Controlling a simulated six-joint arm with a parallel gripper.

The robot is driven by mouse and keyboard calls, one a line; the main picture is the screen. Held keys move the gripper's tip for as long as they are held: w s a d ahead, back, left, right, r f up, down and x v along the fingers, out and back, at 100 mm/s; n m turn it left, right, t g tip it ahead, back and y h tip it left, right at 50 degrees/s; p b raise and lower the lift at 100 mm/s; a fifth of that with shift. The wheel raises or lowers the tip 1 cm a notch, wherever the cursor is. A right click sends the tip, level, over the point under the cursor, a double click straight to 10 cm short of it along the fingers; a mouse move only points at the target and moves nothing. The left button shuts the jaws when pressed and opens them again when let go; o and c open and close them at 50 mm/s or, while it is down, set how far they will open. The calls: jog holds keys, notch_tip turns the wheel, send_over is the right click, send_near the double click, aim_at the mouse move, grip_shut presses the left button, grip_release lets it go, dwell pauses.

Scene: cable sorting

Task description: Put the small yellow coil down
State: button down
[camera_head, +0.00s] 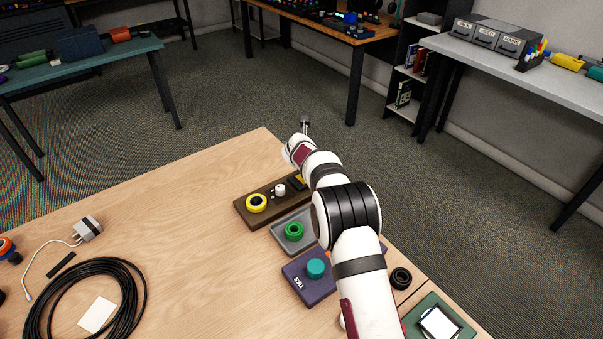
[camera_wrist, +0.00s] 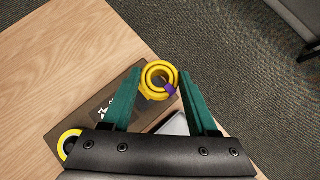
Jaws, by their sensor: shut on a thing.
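The small yellow coil (camera_wrist: 150,75), with a purple tie, sits between the green fingertips of my gripper (camera_wrist: 160,84) in the wrist view. It shows over the far end of the brown tray (camera_wrist: 125,92), close to the tray's edge. I cannot tell whether it touches the tray. In the head view, my forearm and wrist reach over the tray (camera_head: 243,213) and hide my fingers. A bit of yellow shows beside my wrist there, too small to identify.
A grey tray (camera_head: 279,247) with a green coil (camera_head: 294,231) and a purple tray (camera_head: 309,290) with a teal coil (camera_head: 316,268) stand nearer. A black cable (camera_head: 137,285) lies left. The table's middle is clear.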

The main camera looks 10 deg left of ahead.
aim_at(301, 182)
jog(key=shift+w+a+f, duration=0.25)
jog(key=shift+a+f, duration=0.6)
jog(key=shift+a, duration=0.3)
jog(key=shift+f, duration=1.8)
jog(key=shift+f, duration=0.1)
jog(key=shift+c, duration=0.9)
grip_release()
